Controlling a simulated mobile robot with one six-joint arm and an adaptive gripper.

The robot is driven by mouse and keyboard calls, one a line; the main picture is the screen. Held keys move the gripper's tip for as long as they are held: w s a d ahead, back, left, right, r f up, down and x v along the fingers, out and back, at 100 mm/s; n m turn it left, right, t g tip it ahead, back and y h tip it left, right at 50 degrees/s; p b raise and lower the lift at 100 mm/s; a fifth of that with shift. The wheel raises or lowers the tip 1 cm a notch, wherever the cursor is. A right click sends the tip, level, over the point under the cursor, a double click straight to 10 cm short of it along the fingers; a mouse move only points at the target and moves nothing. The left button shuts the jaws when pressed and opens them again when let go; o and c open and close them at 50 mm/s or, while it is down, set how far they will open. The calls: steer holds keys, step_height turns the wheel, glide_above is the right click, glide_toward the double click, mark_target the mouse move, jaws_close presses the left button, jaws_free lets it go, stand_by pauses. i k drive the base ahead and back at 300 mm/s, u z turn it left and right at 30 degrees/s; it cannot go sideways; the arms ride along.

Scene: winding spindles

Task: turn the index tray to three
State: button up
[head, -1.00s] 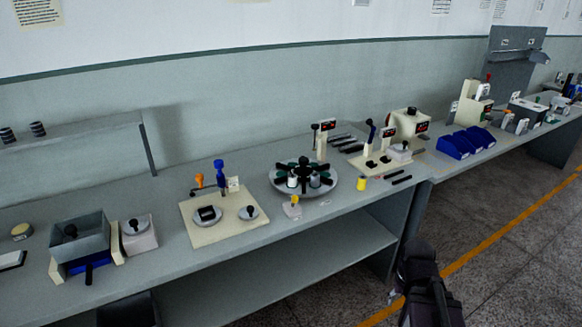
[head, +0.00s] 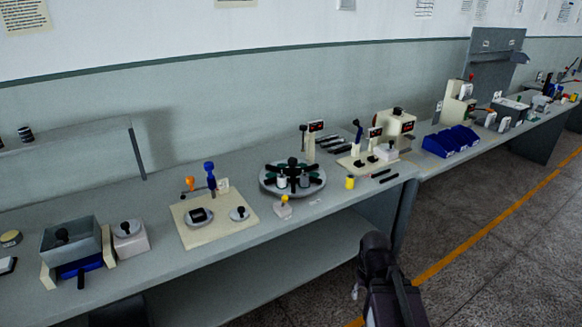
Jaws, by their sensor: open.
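The index tray (head: 266,186) is a round grey turntable on the bench, near the middle of the head view. It carries a black spoked hub (head: 292,167) with several arms, and pale and dark cylinders between them. A post with a small red-lit display (head: 315,126) stands just behind it. The tray's number marks are too small to read. A dark part of my arm (head: 390,290) shows at the bottom, in front of the bench and well apart from the tray. I cannot make out my gripper's fingers.
Left of the tray is a cream board (head: 218,233) with blue and orange-topped posts. A yellow-knobbed block (head: 284,210) sits in front of the tray, and a yellow cylinder (head: 350,182) to its right. Blue bins (head: 451,141) stand farther right. Floor (head: 480,240) at the right is clear.

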mark_target(292, 167)
steer(key=z, duration=0.05)
steer(key=i, duration=1)
steer(key=u, duration=0.05)
